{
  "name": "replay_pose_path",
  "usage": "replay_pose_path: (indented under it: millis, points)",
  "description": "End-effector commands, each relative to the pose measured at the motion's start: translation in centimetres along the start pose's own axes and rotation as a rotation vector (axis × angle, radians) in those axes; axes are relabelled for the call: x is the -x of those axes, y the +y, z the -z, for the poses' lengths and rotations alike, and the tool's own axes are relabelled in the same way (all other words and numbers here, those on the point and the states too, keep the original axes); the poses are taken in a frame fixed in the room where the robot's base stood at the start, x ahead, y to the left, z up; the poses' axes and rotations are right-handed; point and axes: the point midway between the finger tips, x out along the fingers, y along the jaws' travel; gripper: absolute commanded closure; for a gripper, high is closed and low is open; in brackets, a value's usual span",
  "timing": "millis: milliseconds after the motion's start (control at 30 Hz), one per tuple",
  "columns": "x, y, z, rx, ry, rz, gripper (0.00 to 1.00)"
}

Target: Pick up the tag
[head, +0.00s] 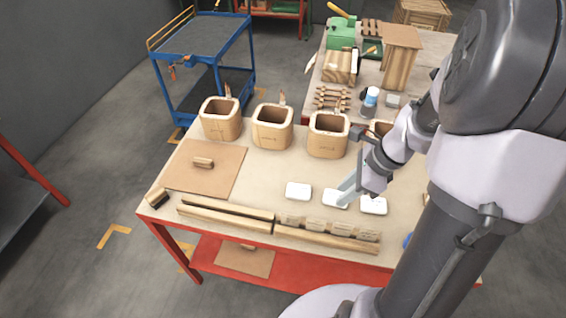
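Several small beige cards, which look like tags, stand in a row along the wooden rail at the table's front; one card (292,219) is at the left end of the row. Three white rounded blocks lie behind them: a left block (298,191), a middle block (332,200) and a right block (373,206). I cannot tell for sure which piece is the tag. My gripper (347,190) reaches down from the right, its pale fingers over or beside the middle block. Whether it touches the block, or how far the fingers are apart, is unclear.
A brown board (215,180) lies left. A blue cart (205,65) and a cluttered second table stand behind.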

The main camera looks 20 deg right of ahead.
Motion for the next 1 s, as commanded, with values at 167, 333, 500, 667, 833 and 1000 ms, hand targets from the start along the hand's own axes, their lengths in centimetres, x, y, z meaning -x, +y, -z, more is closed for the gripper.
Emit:
replay_pose_path:
  millis: [167, 333, 500, 667, 833, 1000]
  points:
    - [-6.2, 0.2, 0.3, 0.004, 0.0, -0.006, 0.71]
    - [-10.5, 0.2, 0.2, 0.006, 0.0, -0.006, 0.71]
    - [-11.9, 0.2, 0.1, 0.007, 0.0, -0.003, 0.71]
    - [-14.6, 0.6, 0.4, 0.007, 0.001, -0.005, 0.71]
    - [-17.0, 0.7, 0.3, 0.007, 0.001, -0.003, 0.71]
    - [-16.7, 0.7, 0.1, 0.007, 0.001, -0.002, 0.73]
